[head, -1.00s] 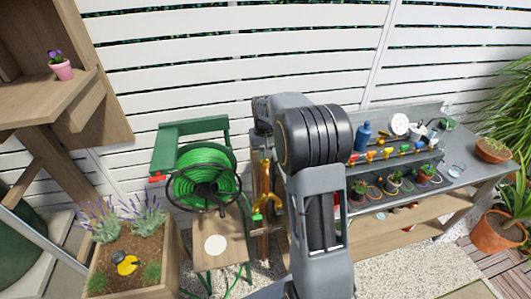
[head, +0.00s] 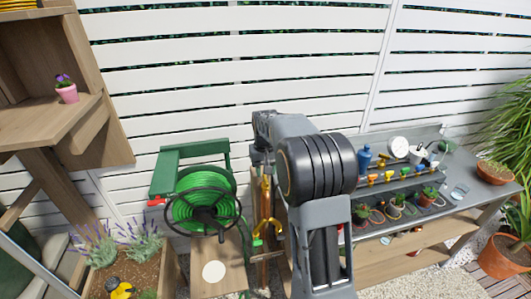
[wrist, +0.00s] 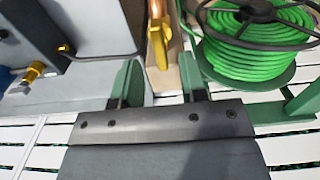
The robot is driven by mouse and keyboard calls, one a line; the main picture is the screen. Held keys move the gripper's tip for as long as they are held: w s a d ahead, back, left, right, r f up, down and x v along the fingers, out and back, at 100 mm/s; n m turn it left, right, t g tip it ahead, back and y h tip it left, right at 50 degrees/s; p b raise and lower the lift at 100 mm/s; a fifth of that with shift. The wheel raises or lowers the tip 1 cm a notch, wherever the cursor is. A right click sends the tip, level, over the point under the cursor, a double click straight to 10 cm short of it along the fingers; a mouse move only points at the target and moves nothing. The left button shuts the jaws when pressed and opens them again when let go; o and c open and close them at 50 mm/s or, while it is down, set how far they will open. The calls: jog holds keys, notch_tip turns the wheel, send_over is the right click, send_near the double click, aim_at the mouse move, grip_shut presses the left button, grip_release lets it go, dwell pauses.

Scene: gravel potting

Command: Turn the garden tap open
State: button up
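My gripper (wrist: 160,92) shows at the bottom of the wrist view. Its two green-faced fingers stand apart with nothing visible between them. In the head view my own arm hides the gripper. I cannot tell for certain which fitting is the garden tap. A brass fitting (wrist: 33,76) shows at the left of the wrist view, beside a grey surface and apart from the fingers. In the head view a row of small coloured fittings (head: 388,176) runs along the back of the bench. A small red part (head: 157,201) sits at the left of the hose reel.
A green hose reel (head: 203,205) stands left of my arm, and also shows in the wrist view (wrist: 250,58). A yellow handle (head: 264,222) is between reel and bench. The grey bench (head: 460,205) at right holds several small pots. A white slatted fence (head: 250,65) closes the back.

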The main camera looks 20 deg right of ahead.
notch_tip(320, 180, up, 11)
jog(key=shift+f, duration=0.2)
dwell(0.6)
send_near(265, 177)
jog(key=s+a, duration=0.2)
jog(key=s, duration=0.1)
jog(key=s+a+f+n+t, duration=0.1)
jog(key=s+a, duration=0.3)
jog(key=s, duration=0.5)
jog(key=s+a+n+t, duration=0.1)
jog(key=s+a+t, duration=0.2)
jog(key=s, duration=0.7)
jog(key=shift+a+f, duration=0.4)
jog(key=shift+a, duration=0.35)
jog(key=shift+s, duration=0.1)
